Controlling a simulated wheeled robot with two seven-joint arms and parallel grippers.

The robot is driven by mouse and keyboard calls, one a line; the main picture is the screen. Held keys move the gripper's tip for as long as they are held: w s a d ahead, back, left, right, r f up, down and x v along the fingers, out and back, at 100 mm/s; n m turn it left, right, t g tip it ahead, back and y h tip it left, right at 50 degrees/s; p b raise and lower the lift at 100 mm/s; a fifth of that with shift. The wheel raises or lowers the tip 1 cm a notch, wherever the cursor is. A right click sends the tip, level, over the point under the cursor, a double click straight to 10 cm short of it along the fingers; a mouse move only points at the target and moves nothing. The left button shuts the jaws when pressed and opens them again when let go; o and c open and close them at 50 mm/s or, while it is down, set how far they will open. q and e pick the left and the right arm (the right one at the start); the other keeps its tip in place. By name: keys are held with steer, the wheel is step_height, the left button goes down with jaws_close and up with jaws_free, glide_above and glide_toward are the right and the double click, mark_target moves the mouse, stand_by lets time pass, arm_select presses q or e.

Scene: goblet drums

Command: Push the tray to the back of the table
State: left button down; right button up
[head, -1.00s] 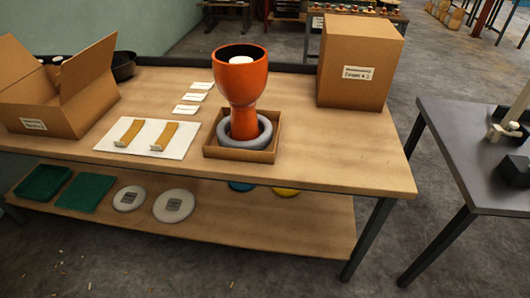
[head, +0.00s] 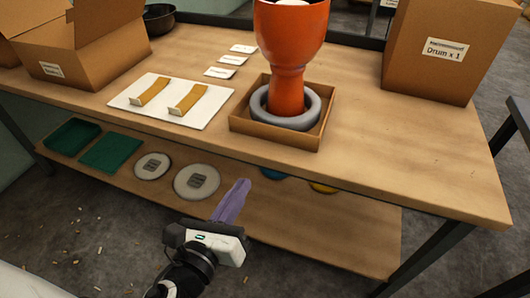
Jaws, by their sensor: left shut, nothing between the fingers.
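The tray (head: 248,125) is a shallow brown box near the front edge of the wooden table. A grey ring (head: 311,116) lies in it, and an orange goblet drum (head: 287,92) stands upright in the ring. The drum's top is cut off by the upper picture edge. My left gripper (head: 236,196) is in front of the table, below the tabletop level in the picture, with its purple fingers shut and empty. It is apart from the tray. My right gripper is not in view.
The wooden table (head: 400,150) has bare top to the right of the tray. A closed carton (head: 445,50) stands at the back right and an open carton (head: 85,60) at the left. A white board (head: 165,117) with two tan pieces lies left of the tray. A lower shelf (head: 300,215) sits underneath.

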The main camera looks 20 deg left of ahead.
arm_select(q)
step_height(320, 180, up, 2)
steer(key=r+m+t, duration=0.1)
steer(key=m, duration=0.2)
glide_toward(270, 126)
steer(key=shift+m, duration=0.4)
steer(key=w, duration=0.6)
steer(key=shift+w+d+f, duration=0.15)
steer(key=shift+w+f, duration=0.1)
